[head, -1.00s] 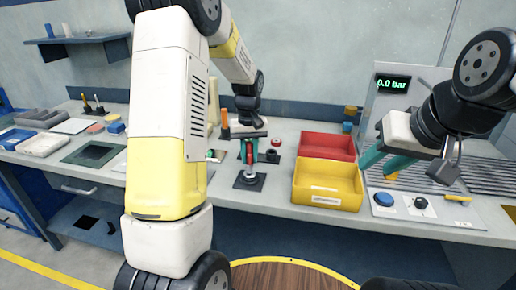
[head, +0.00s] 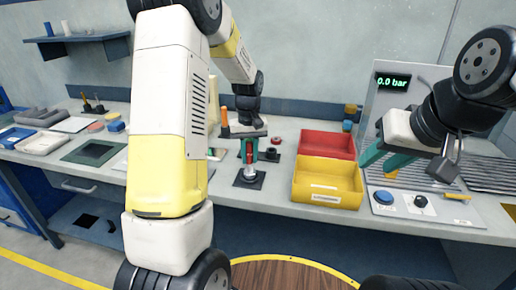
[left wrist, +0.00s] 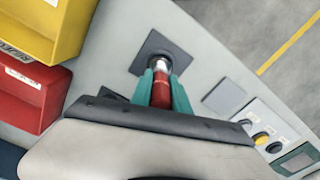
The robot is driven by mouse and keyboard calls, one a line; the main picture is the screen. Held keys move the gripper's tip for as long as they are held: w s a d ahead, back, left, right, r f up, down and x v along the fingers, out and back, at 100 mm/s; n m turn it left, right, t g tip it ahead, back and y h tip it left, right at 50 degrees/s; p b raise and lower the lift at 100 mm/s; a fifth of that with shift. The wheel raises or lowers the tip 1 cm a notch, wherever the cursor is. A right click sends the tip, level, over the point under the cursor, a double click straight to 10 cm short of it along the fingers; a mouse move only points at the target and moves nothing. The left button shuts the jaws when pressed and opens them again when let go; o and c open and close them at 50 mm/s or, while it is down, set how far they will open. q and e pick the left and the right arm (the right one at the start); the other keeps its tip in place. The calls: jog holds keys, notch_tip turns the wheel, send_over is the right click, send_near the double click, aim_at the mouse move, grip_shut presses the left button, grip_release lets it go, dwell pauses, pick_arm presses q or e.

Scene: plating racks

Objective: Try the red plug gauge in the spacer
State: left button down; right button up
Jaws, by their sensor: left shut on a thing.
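My left gripper (head: 249,158) points down and is shut on the red plug gauge (head: 249,150), held upright between its teal fingers. Below it a silvery metal piece, seemingly the spacer (head: 250,174), stands on a dark square pad (head: 242,184). In the left wrist view the red gauge (left wrist: 161,90) sits between the fingers, with bright metal (left wrist: 160,63) just past its tip over the dark pad (left wrist: 152,48). I cannot tell whether the gauge's end is inside the spacer or only above it. My right gripper (head: 378,168) is open and empty at the right.
A yellow bin (head: 327,199) and a red bin (head: 327,144) stand right of the pad. A panel with a blue button (head: 384,198) and a 0.0 bar display (head: 392,84) is further right. A small dark-and-red part (head: 275,141) lies behind the gripper.

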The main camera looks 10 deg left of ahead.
aim_at(249, 142)
dwell(0.6)
pick_arm(q)
jog(key=shift+r, duration=2.5)
